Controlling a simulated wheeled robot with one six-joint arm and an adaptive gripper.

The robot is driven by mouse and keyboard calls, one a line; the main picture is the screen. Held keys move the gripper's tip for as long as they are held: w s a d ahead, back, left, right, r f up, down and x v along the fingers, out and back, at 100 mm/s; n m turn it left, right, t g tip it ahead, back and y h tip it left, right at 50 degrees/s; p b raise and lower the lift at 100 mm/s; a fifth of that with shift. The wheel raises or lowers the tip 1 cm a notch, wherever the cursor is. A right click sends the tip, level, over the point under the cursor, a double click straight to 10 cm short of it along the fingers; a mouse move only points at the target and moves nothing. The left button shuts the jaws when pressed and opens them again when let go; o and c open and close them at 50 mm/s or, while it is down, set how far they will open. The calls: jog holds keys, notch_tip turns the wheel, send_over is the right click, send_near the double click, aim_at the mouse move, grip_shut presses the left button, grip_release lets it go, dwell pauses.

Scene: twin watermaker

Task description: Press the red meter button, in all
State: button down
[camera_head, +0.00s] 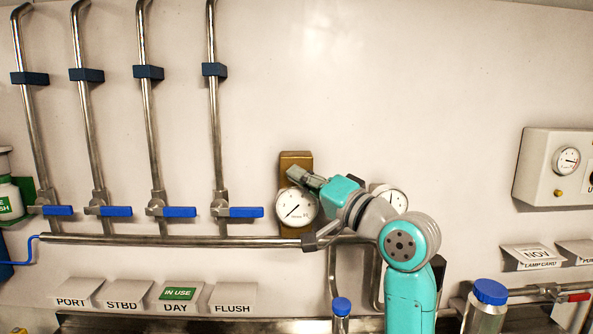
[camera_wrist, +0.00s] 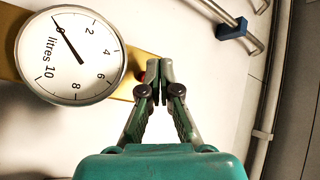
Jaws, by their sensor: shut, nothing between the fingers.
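The meter is a round white dial marked "litres 10" (camera_wrist: 69,56), mounted on a brass-coloured plate (camera_wrist: 124,90). In the head view the dial (camera_head: 296,206) and its plate (camera_head: 296,160) are on the wall left of my arm. A small red spot (camera_wrist: 139,76), apparently the red button, shows on the plate beside my fingertips and is mostly hidden by them. My gripper (camera_wrist: 159,72) is shut and empty, its tips over the plate end beside the dial. In the head view my gripper (camera_head: 292,174) is just above the dial. I cannot tell whether the tips touch the button.
Several pipes with blue-handled valves (camera_head: 182,212) stand left of the dial. A horizontal pipe (camera_head: 170,241) runs below it. A second gauge (camera_head: 396,199) is partly behind my arm. Label cards (camera_head: 180,296) and blue-capped bottles (camera_head: 490,292) are lower down.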

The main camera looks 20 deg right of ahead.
jog(key=s, duration=0.2)
jog(key=s+a, duration=0.1)
jog(key=s, duration=0.1)
jog(key=shift+s+a, duration=0.15)
jog(key=shift+s, duration=0.25)
dwell(0.9)
